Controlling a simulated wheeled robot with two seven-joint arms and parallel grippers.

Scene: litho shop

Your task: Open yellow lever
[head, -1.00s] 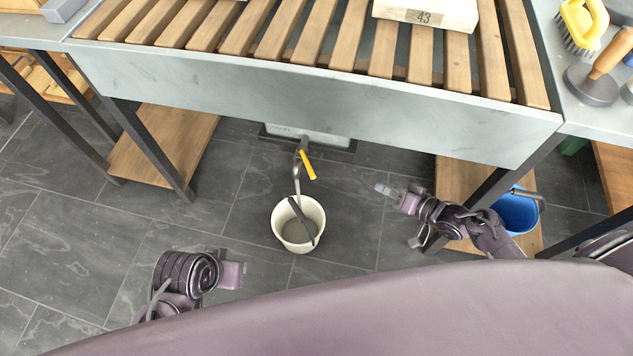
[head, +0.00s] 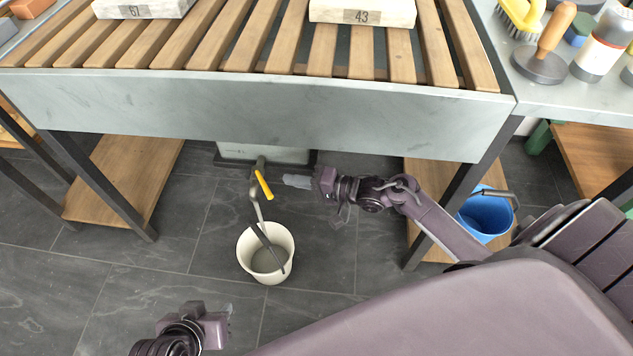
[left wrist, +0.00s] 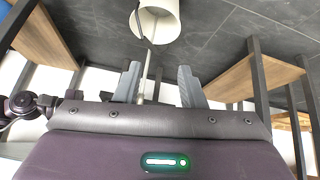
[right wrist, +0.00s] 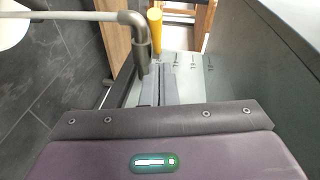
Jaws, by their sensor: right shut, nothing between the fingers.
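The yellow lever (head: 263,184) is on a grey tap under the front of the slatted bench. It sits just left of my right gripper's fingertips. It also shows in the right wrist view (right wrist: 155,28), beyond the closed fingers and level with the bent pipe. My right gripper (head: 287,181) is shut with nothing in it, a small gap from the lever; I see no contact. Its fingers lie together in the right wrist view (right wrist: 160,75). My left gripper (head: 229,312) is low at the front; its fingers stand apart and empty in the left wrist view (left wrist: 158,75).
The slatted bench's front panel (head: 260,110) is just above my right gripper. A table leg (head: 470,190) and blue bucket (head: 487,218) are to the right. The floor at left is open.

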